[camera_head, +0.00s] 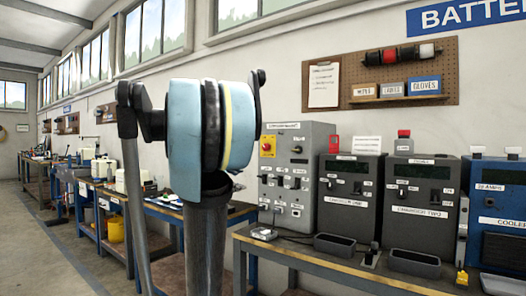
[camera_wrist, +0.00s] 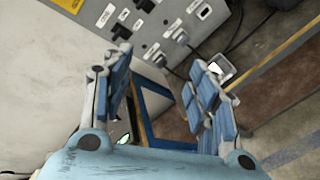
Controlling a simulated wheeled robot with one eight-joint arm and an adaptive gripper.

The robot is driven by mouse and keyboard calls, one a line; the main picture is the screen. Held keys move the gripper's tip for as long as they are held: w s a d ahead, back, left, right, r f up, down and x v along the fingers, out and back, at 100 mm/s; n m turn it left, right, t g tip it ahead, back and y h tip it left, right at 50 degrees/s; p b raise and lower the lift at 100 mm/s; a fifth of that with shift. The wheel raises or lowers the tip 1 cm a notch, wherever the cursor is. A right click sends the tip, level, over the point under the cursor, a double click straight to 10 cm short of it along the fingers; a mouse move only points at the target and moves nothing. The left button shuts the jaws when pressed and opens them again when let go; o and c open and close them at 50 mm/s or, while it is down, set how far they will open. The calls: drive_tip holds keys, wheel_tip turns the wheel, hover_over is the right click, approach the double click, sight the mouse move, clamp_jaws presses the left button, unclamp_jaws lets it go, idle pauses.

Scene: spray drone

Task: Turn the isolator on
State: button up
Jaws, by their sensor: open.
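A red rotary knob on a yellow plate, which looks like the isolator (camera_head: 268,146), is at the upper left of the grey switch panel (camera_head: 307,140) in the head view. My gripper (camera_wrist: 163,65) is open and empty in the wrist view, its blue-padded fingers spread apart. The tilted panel (camera_wrist: 178,14) lies beyond the fingertips, with black switches (camera_wrist: 120,31) and plugs on it. Part of a yellow plate (camera_wrist: 68,4) shows at the top left edge there; its knob is out of view. In the head view my arm hides the gripper.
Charger cabinets (camera_head: 348,193) stand right of the panel on a workbench (camera_head: 300,252), with black trays (camera_head: 340,246) in front. A pegboard (camera_head: 380,72) hangs above. Cables (camera_wrist: 240,35) run beside the panel in the wrist view. Open floor (camera_head: 50,250) lies at the left.

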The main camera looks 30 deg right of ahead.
sight(265, 147)
drive_tip(key=w+d+r+n+t+h, duration=0.1)
drive_tip(key=w+d+r+n+h, duration=0.1)
drive_tip(key=w+d+r+n, duration=0.25)
drive_tip(key=w+d+r+n+t+h, duration=0.1)
drive_tip(key=w+d+r+n+h, duration=0.15)
drive_tip(key=w+r, duration=0.45)
drive_tip(key=shift+m+y, duration=0.35)
drive_tip(key=shift+m, duration=0.05)
drive_tip(key=x, duration=0.5)
drive_tip(key=s+x, duration=0.1)
drive_tip(key=x, duration=0.5)
drive_tip(key=r+x, duration=0.1)
drive_tip(key=x, duration=0.5)
drive_tip(key=shift+s+d, duration=0.3)
drive_tip(key=shift+d, duration=0.3)
drive_tip(key=shift+c, duration=0.6)
drive_tip(key=c, duration=0.9)
